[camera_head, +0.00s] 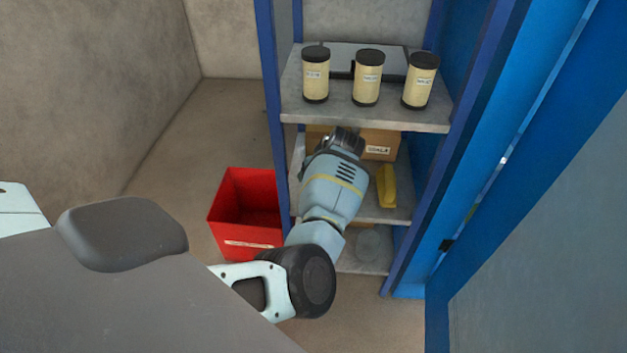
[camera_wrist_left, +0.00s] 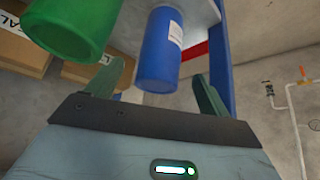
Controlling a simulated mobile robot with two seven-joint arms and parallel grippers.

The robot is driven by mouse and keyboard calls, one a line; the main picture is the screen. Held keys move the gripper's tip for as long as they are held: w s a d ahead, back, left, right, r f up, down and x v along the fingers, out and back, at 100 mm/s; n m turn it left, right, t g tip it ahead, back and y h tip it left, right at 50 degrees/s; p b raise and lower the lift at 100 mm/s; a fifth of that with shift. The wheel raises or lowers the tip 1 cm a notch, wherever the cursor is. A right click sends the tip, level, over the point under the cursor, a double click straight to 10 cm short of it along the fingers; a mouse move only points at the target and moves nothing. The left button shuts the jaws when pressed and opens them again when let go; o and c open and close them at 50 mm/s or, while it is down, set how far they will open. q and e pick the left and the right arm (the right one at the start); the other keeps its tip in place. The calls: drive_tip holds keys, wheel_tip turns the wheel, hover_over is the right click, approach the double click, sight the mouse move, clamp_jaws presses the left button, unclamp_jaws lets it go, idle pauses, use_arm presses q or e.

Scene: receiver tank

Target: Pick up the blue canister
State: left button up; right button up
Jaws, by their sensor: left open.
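In the left wrist view, the blue canister (camera_wrist_left: 163,45) with a white label shows ahead of my left gripper (camera_wrist_left: 158,72). The gripper's two fingers are apart, one on each side of the canister's near end in the picture; I cannot tell how deep it sits between them. A green canister (camera_wrist_left: 75,25) is close by to the left. In the head view, my left gripper (camera_head: 346,138) reaches into the shelf unit at the middle shelf (camera_head: 402,212). The blue canister is hidden there. My right gripper is not in view.
Three cream canisters with dark lids, one of them in the middle (camera_head: 368,80), stand on the top shelf (camera_head: 300,100), above my gripper. A cardboard box (camera_head: 382,140) and a yellow object (camera_head: 387,186) are on the middle shelf. A red bin (camera_head: 228,205) stands left of the unit.

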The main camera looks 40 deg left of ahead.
use_arm(q)
drive_tip(key=b+x, duration=0.4)
drive_tip(key=shift+w+a+f+b, duration=0.2)
drive_tip(key=shift+a+b, duration=0.1)
drive_tip(key=shift+a, duration=0.1)
drive_tip(key=shift+w+a+f, duration=0.1)
drive_tip(key=shift+a+f, duration=0.05)
drive_tip(key=c, duration=1.4)
drive_tip(key=shift+o, duration=0.2)
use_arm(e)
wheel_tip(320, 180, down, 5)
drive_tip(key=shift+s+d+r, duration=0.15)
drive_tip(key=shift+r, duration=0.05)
